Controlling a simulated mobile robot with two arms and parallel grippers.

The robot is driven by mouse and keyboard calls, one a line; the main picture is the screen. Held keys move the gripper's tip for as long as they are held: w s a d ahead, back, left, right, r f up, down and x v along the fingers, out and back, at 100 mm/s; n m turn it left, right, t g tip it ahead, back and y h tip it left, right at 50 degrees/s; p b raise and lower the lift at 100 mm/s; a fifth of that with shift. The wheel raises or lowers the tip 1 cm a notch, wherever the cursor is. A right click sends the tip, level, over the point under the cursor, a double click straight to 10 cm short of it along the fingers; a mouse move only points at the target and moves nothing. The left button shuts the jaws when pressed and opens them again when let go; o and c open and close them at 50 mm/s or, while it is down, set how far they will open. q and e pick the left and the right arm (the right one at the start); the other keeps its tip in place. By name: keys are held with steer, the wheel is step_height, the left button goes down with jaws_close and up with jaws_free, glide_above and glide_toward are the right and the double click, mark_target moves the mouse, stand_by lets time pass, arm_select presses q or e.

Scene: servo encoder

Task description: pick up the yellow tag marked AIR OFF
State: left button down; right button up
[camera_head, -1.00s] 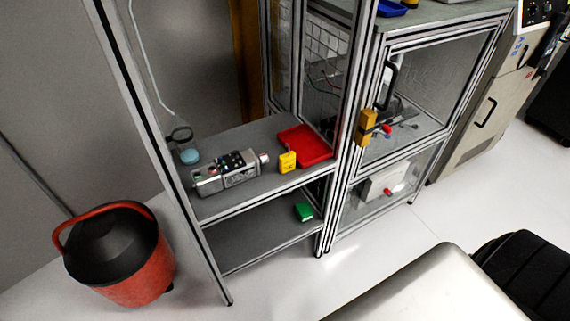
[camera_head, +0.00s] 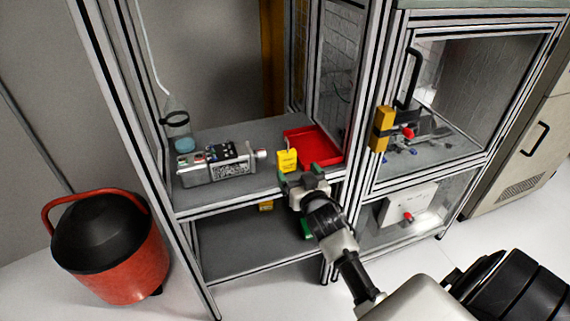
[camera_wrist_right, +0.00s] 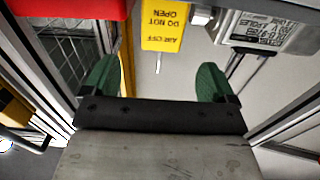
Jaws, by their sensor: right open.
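The yellow tag (camera_head: 287,161) stands on the upper shelf, between the grey control box and the red tray. In the right wrist view the tag (camera_wrist_right: 162,24) shows upside down at the top, with AIR OFF and DO NOT OPEN printed on it. My right gripper (camera_head: 301,177) is at the front edge of the upper shelf, just in front of the tag. Its green fingers (camera_wrist_right: 156,78) are apart with nothing between them, and the tag lies beyond them, roughly in line with the gap. My left gripper is not in view.
The grey control box (camera_head: 213,164) is left of the tag and the red tray (camera_head: 320,150) right of it. Frame posts flank the shelf opening. A green object (camera_head: 306,229), partly hidden by my arm, is on the lower shelf (camera_head: 245,253). A red bin (camera_head: 115,255) stands left.

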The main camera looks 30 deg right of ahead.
mark_target(288, 158)
steer(key=x, duration=0.8)
steer(key=shift+w+a+f, duration=0.1)
steer(key=shift+w+f, duration=0.1)
steer(key=shift+f, duration=0.1)
steer(key=c, duration=1)
steer(key=shift+r, duration=0.15)
